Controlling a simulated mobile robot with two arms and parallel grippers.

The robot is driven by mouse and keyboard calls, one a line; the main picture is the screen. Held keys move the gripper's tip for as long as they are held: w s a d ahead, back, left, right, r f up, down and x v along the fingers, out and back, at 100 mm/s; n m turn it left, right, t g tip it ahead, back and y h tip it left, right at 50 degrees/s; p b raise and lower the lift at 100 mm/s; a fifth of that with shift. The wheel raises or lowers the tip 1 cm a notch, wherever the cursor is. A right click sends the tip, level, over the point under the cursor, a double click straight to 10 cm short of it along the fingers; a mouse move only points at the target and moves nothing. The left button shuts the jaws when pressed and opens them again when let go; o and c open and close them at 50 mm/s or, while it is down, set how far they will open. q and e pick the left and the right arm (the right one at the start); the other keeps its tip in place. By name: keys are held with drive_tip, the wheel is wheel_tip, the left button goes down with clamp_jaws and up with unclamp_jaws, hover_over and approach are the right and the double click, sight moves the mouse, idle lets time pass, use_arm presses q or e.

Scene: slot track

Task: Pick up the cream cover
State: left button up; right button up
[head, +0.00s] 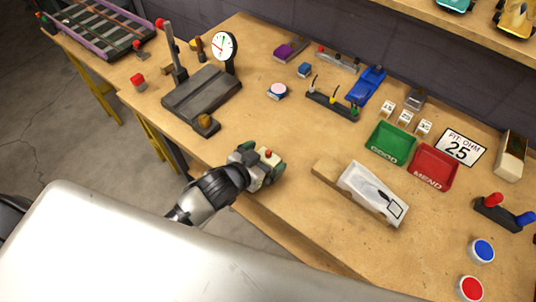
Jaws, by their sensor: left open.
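A small cream piece with a red knob on top, which looks like the cream cover (267,155), is at the front edge of the wooden workbench. My left gripper (262,163) reaches in from the left. Its open fingers, with dark green tips, are around or just over this piece. The gripper hides part of it, and I cannot tell whether the fingers touch it. My right gripper is not in view.
A grey-black stand with a dial (203,92) is behind the gripper. A white tray on a wooden block (373,193) is to its right. Green (390,143) and red (433,167) trays are further right. The bench middle (300,135) is clear.

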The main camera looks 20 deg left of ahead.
use_arm(q)
drive_tip(key=shift+x, duration=1.05)
drive_tip(key=shift+s, duration=0.1)
drive_tip(key=shift+c, duration=0.3)
drive_tip(key=c, duration=0.9)
